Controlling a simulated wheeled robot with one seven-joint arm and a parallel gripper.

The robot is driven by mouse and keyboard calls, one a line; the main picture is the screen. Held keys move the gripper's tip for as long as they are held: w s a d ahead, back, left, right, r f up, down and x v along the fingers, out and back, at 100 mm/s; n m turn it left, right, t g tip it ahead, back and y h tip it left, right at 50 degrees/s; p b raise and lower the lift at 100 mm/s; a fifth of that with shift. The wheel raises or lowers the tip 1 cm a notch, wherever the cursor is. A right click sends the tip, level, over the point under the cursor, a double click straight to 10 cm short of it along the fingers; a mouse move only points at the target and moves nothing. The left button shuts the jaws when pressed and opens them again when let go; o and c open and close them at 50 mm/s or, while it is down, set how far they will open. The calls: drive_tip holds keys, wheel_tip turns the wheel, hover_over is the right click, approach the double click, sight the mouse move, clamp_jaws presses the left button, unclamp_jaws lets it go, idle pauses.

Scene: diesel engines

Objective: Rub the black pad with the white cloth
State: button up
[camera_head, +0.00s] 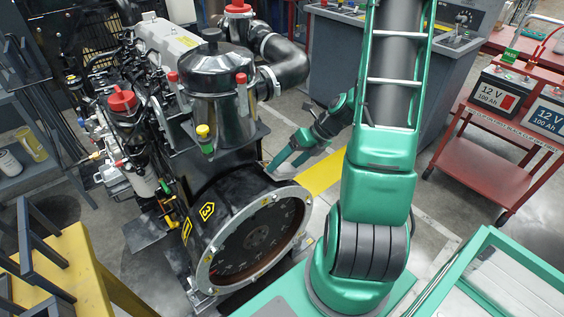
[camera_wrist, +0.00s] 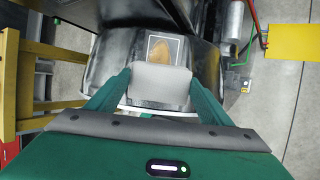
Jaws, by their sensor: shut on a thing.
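My gripper (camera_wrist: 160,82) is shut on the white cloth (camera_wrist: 162,88), which shows as a pale grey-white square between the two green fingers in the wrist view. Just beyond the cloth's far edge lies the black pad (camera_wrist: 154,40), a dark square with a thin white outline and a brown smear (camera_wrist: 163,52) on it. The cloth hides the pad's near part. I cannot tell whether cloth and pad touch. In the head view my gripper (camera_head: 280,162) reaches down to the top of the black engine housing; the pad cannot be made out there.
The round flywheel housing (camera_head: 254,240) faces front, below my gripper. A black canister (camera_head: 214,85) and a thick black pipe (camera_head: 284,62) stand behind it. A yellow stand (camera_head: 75,270) is at left, a red battery cart (camera_head: 490,130) at right. Open floor lies right of the engine.

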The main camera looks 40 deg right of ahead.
drive_tip(key=shift+w+r, duration=0.1)
drive_tip(key=shift+w, duration=3.75)
drive_tip(key=shift+r, duration=0.1)
drive_tip(key=shift+d+r, duration=0.5)
drive_tip(key=shift+r, duration=0.35)
drive_tip(key=shift+d+r, duration=0.45)
drive_tip(key=shift+r, duration=0.35)
drive_tip(key=shift+d+r, duration=0.5)
drive_tip(key=shift+r, duration=0.35)
drive_tip(key=shift+d+r, duration=0.1)
drive_tip(key=shift+d+r, duration=0.35)
drive_tip(key=shift+r, duration=0.25)
drive_tip(key=shift+d+r, duration=0.3)
drive_tip(key=shift+r, duration=0.3)
